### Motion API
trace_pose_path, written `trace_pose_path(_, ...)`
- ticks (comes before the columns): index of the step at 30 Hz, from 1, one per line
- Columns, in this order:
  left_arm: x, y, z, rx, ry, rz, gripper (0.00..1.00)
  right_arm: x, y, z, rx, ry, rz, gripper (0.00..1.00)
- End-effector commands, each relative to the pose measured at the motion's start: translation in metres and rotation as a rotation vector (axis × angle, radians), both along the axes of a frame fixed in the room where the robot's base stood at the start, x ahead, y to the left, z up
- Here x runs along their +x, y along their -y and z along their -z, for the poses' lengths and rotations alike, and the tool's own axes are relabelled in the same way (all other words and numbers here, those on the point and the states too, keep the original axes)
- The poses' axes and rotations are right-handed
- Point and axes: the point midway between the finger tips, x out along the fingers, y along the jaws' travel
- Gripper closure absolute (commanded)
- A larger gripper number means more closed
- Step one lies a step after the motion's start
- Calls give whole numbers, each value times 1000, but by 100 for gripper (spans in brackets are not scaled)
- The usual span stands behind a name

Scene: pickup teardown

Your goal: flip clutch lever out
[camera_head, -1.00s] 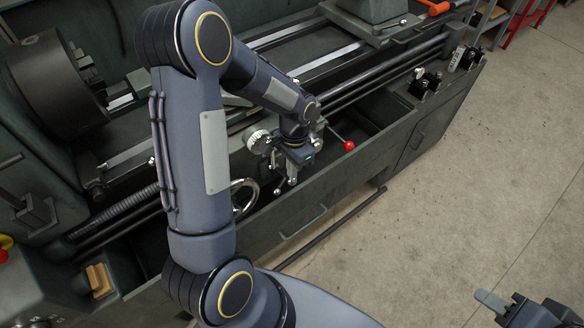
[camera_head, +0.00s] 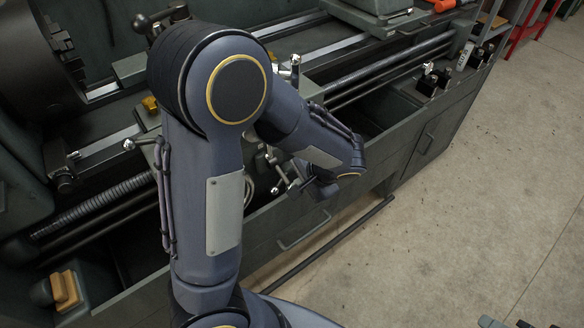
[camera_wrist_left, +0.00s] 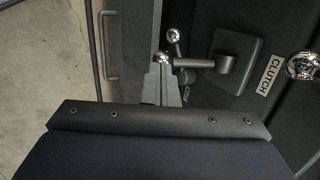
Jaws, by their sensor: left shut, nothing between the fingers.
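The clutch lever (camera_wrist_left: 197,63) is a dark bar running from a square plate (camera_wrist_left: 238,62) beside a CLUTCH label (camera_wrist_left: 270,75) in the left wrist view. A chrome ball (camera_wrist_left: 162,58) shows at its free end, and a second chrome ball (camera_wrist_left: 173,36) is just above it. My left gripper (camera_wrist_left: 161,72) is shut and empty, its tips at the lever's ball end; I cannot tell whether they touch. In the head view my left gripper (camera_head: 297,187) is by the lathe's front, partly hidden by my wrist. Only bits of my right gripper (camera_head: 522,324) show at the bottom edge.
A larger chrome ball (camera_wrist_left: 303,66) lies right of the label. A drawer handle (camera_wrist_left: 108,45) is on the left of the wrist view. The lathe's front panel (camera_head: 350,195) faces open floor (camera_head: 460,190). A wooden block (camera_head: 67,290) sits at lower left.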

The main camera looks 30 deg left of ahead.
Motion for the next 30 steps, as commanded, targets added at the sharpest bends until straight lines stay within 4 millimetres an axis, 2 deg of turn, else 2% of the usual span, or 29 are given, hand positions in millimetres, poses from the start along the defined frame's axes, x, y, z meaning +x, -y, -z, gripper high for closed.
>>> trace_pose_path(1,0,0,4,-1,1,0,100,0,0,6,0,0,0,64)
trace_pose_path(6,0,0,7,-3,0,-1,100,0,0,10,0,0,0,64)
trace_pose_path(23,-1,0,10,-5,-4,-2,100,0,0,11,0,0,0,64)
trace_pose_path(26,0,1,4,-5,-4,-2,100,0,0,7,0,0,0,64)
trace_pose_path(30,6,3,-16,-5,0,-1,100,0,0,-9,0,0,0,64)
